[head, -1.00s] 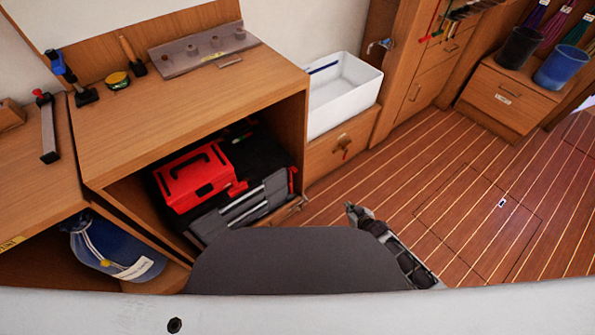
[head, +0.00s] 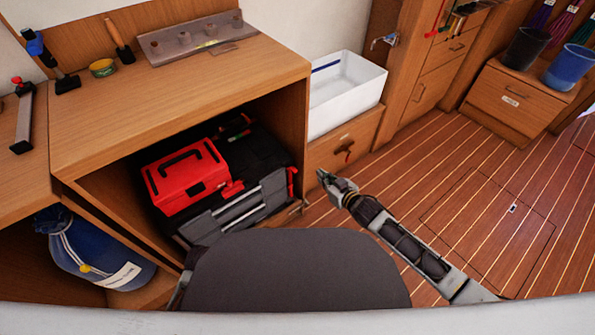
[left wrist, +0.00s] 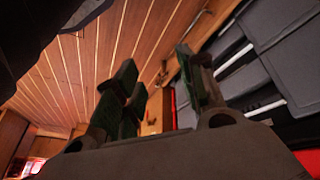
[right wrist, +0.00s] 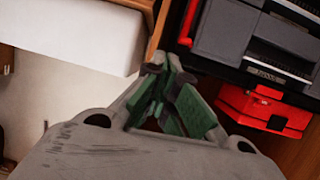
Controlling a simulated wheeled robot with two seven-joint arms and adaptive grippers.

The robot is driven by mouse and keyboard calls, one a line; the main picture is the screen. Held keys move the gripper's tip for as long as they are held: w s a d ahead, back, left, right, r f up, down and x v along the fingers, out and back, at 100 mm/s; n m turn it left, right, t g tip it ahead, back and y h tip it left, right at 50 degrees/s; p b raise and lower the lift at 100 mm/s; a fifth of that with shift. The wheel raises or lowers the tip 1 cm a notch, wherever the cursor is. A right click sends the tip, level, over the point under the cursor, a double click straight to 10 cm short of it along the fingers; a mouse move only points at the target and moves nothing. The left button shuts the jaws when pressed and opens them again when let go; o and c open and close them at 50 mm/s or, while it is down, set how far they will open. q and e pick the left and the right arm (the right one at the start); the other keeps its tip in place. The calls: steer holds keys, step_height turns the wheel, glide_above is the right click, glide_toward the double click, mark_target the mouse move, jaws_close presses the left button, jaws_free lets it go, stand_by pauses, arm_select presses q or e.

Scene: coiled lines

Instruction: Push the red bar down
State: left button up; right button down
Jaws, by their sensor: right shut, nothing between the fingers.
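A narrow upright red bar (head: 292,181) shows at the right end of the black and grey toolbox (head: 262,200) in the low cabinet. A red strip there also shows in the right wrist view (right wrist: 188,20). My right gripper (head: 323,177) is shut and empty, to the right of the bar and apart from it in the head view. Its green-padded fingers show in the right wrist view (right wrist: 160,70). My left gripper (left wrist: 157,62) is open in the left wrist view, with nothing between its fingers; the toolbox is close on its right. The head view mostly hides it.
A red case (head: 185,175) sits on the toolbox. The cabinet's side wall (head: 307,125) stands beside the toolbox. A white basin (head: 345,95) sits above a wooden front with a dark red fitting (head: 346,152). The plank floor (head: 440,180) to the right is clear.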

arm_select(q)
steer(key=shift+s+d+r+b, duration=0.15)
steer(key=shift+r+b, duration=0.3)
steer(key=shift+r, duration=0.45)
steer(key=shift+w+d+r+b, duration=0.15)
steer(key=shift+r+b, duration=0.25)
steer(key=shift+r, duration=0.5)
arm_select(e)
steer(key=shift+n+y, duration=0.4)
steer(key=shift+y, duration=0.4)
steer(key=shift+s+a+r, duration=0.2)
steer(key=shift+a+r, duration=0.65)
steer(key=shift+s+a+r, duration=0.2)
steer(key=shift+a+r, duration=0.6)
steer(key=shift+a, duration=0.05)
arm_select(q)
steer(key=shift+s, duration=0.1)
steer(key=shift+d+f, duration=0.1)
steer(key=shift+f, duration=0.05)
arm_select(e)
steer(key=shift+w+a, duration=0.1)
steer(key=shift+w, duration=0.05)
